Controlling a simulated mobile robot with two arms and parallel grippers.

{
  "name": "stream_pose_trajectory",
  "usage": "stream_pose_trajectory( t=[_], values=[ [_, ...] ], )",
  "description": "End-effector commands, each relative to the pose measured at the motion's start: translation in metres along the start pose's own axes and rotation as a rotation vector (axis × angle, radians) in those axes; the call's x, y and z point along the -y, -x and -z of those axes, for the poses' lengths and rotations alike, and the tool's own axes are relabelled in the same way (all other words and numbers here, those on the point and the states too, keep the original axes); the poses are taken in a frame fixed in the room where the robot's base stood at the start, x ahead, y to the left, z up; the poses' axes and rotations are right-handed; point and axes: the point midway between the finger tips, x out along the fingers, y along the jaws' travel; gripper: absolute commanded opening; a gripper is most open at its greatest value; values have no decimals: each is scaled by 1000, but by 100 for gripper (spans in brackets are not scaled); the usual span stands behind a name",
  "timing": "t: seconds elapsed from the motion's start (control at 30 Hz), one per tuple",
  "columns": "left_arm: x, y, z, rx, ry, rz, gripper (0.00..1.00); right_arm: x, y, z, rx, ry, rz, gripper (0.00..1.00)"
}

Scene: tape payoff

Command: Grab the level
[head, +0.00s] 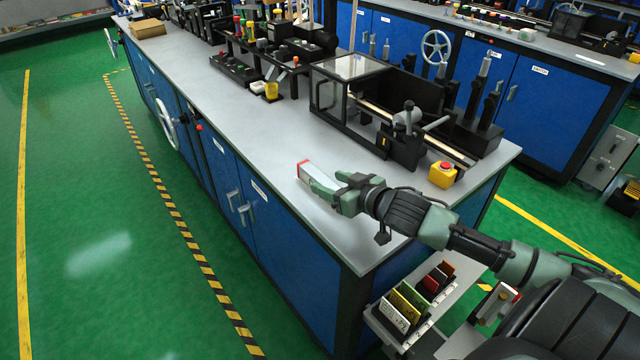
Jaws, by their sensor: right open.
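The level (318,175) appears as a short pale grey bar with a red end, on the grey workbench top near its front edge. My right gripper (334,190) is over the bench, with its pale green fingers open at the near end of the bar. The fingers hide that end, and I cannot tell whether they touch it. My left gripper is not in view.
A machine with a clear cover (350,68) and a yellow box with a red button (442,175) stand on the bench to the right. A rack of coloured plates (408,302) is below my right arm. The bench left of the bar is clear.

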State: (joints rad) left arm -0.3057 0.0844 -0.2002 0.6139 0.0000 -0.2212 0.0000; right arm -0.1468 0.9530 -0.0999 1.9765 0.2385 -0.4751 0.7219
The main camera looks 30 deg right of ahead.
Motion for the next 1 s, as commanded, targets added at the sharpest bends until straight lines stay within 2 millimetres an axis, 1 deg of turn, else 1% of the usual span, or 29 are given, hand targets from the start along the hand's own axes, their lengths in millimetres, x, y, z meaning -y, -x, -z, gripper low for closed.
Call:
stream_pose_trajectory(
  t=[0.23, 0.4, 0.53, 0.63, 0.83, 0.87, 0.9, 0.97, 1.0],
  values=[
    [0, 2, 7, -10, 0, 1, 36, -2, -16, 1, -2, 1, 0, 57],
    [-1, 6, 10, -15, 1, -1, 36, -6, -40, 0, -2, 0, 0, 57],
    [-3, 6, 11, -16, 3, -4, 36, -6, -54, -1, -1, 0, 0, 57],
    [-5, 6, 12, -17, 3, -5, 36, -5, -58, -2, 0, 1, 1, 57],
    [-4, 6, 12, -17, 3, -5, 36, -5, -59, -2, 1, 2, 1, 57],
    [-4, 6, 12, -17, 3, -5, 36, -5, -59, -2, 1, 2, 1, 54],
    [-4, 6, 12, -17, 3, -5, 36, -5, -59, -2, 1, 2, 1, 43],
    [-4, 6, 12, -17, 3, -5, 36, -5, -59, -2, 1, 2, 1, 26],
    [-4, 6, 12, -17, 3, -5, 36, -5, -59, -2, 1, 2, 1, 15]
  ],
)
